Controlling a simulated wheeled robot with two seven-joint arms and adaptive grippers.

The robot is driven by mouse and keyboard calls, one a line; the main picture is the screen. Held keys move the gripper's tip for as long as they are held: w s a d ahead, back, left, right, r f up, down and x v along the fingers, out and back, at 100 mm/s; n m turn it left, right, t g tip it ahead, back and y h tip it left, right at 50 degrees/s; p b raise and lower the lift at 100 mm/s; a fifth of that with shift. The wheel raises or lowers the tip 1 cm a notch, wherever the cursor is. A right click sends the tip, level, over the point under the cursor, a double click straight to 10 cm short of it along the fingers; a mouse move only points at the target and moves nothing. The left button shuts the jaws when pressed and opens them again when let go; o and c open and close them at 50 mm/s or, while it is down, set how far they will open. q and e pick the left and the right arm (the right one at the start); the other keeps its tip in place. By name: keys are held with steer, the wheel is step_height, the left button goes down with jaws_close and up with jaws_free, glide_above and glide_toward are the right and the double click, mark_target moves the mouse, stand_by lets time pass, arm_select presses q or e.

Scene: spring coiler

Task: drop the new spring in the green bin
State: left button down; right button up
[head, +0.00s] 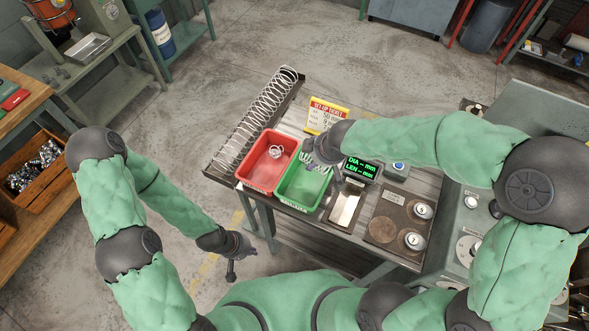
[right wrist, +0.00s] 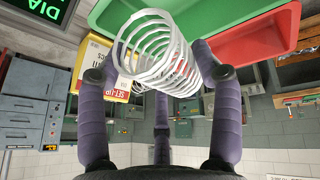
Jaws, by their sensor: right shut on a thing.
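The green bin (head: 290,201) stands on the bench, right of the red bin (head: 262,186). My right gripper (head: 322,165) is over the back part of the green bin, its arm coming in from the right. It is shut on a pale wire spring (right wrist: 157,55), whose coils show clearly between the fingers in the right wrist view. The green bin (right wrist: 190,12) shows behind the spring there. My left gripper (head: 234,262) hangs off the bench at lower left; its fingers are too small to tell open from shut.
A pale coil lies in the red bin. A long row of coils (head: 256,120) lies on a rack at the left edge. A yellow sign (head: 326,114), a green-lettered display (head: 362,168), a metal tray (head: 345,208) and numbered weights (head: 423,211) crowd the bench.

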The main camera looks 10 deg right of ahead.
steer(key=shift+w+a+f, duration=0.25)
steer(key=shift+s+d+f+b, duration=0.1)
steer(key=shift+f+b, duration=0.4)
steer(key=shift+b, duration=0.1)
step_height(320, 180, down, 5)
steer(key=b, duration=0.4)
steer(key=shift+r, duration=0.15)
steer(key=o, duration=1.2)
steer(key=v, duration=1.2)
